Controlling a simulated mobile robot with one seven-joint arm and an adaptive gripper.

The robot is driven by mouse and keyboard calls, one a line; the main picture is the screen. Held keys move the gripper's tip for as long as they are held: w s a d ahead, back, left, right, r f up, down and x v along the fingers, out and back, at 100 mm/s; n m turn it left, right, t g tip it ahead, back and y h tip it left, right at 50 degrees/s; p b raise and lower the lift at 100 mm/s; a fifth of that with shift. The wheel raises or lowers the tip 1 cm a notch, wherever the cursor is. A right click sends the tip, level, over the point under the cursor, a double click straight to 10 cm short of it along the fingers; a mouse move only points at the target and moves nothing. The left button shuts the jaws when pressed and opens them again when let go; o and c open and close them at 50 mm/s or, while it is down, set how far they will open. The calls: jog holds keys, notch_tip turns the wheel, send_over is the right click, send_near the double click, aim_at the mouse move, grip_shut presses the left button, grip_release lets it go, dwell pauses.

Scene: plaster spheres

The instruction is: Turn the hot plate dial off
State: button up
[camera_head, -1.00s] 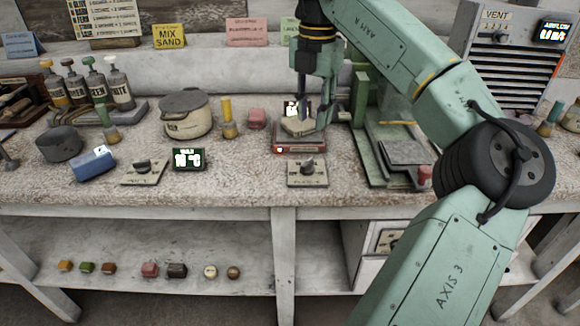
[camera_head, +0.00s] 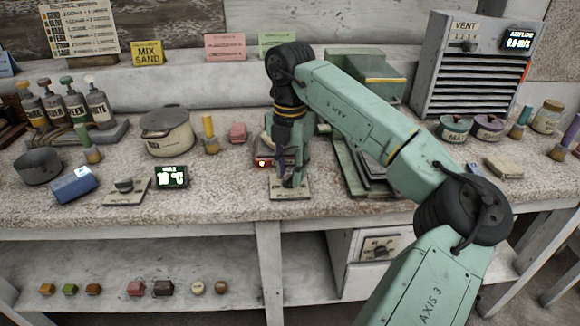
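A pale dial plate (camera_head: 289,194) lies on the bench in front of a low dark unit with a lit red light (camera_head: 262,162). My gripper (camera_head: 290,181) points down over this plate, and its dark fingers hide the knob. I cannot tell whether they touch the knob or how far apart they are. My arm covers most of the low unit. The labels on both plates are too small to read.
A green press-like machine (camera_head: 345,165) is close on the right. A blue block (camera_head: 73,186) lies at the left. The bench front edge is clear.

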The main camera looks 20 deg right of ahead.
jog(key=shift+c, duration=0.5)
grip_shut()
